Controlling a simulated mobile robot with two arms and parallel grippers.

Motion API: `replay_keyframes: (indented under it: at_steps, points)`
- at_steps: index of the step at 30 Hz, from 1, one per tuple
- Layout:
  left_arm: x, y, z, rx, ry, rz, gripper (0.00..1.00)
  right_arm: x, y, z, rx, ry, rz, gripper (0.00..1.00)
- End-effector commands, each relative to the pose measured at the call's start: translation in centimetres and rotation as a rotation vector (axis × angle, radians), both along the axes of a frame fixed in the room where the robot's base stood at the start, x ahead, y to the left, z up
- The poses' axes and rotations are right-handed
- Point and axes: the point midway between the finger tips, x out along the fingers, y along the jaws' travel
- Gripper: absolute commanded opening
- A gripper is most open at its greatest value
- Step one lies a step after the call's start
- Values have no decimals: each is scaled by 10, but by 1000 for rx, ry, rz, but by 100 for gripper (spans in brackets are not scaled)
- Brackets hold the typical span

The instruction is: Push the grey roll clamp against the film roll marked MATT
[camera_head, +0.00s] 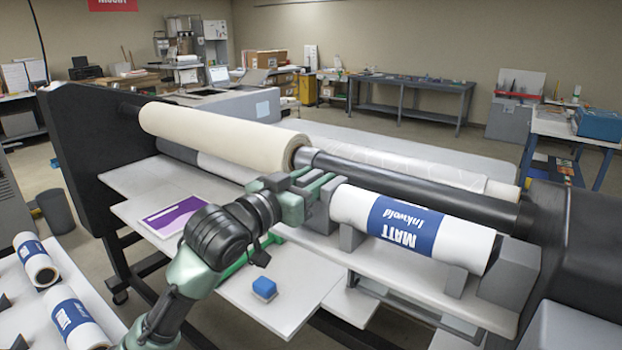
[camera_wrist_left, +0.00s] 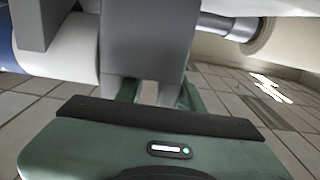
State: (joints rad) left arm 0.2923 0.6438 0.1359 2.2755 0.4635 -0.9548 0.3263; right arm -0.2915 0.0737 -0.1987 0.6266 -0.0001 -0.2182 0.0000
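The film roll marked MATT (camera_head: 455,240), white with a blue label, lies on grey supports on the machine's shelf. It also shows at the left of the left wrist view (camera_wrist_left: 75,50). The grey roll clamp (camera_head: 318,217) stands at the roll's left end; in the left wrist view the clamp (camera_wrist_left: 150,40) fills the upper middle. Clamp and roll end look very close; I cannot tell if they touch. My left gripper (camera_head: 304,187) is at the clamp, its green fingers apart. The clamp hides part of them, so their grip is unclear. My right gripper is not in view.
A large cream roll (camera_head: 215,135) lies behind, above the shelf. A grey end block (camera_head: 510,272) stands beyond the MATT roll's right end. A blue block (camera_head: 264,288) and a purple sheet (camera_head: 176,215) lie on the lower boards. More film rolls (camera_head: 72,317) lie at lower left.

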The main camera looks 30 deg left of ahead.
Motion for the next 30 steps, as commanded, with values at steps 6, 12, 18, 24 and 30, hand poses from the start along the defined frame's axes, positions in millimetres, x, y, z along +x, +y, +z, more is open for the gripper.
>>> replay_keyframes:
  at_steps: [6,12,18,24,30]
  points:
    - [0,0,0,1,-1,1,40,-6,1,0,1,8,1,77]
    - [-5,2,0,3,-2,2,40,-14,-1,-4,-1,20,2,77]
    - [-36,4,-4,4,-1,2,40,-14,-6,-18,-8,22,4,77]
    - [-66,7,-3,1,-1,1,40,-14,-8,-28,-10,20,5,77]
    - [-78,7,-1,0,-1,-1,40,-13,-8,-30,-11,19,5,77]
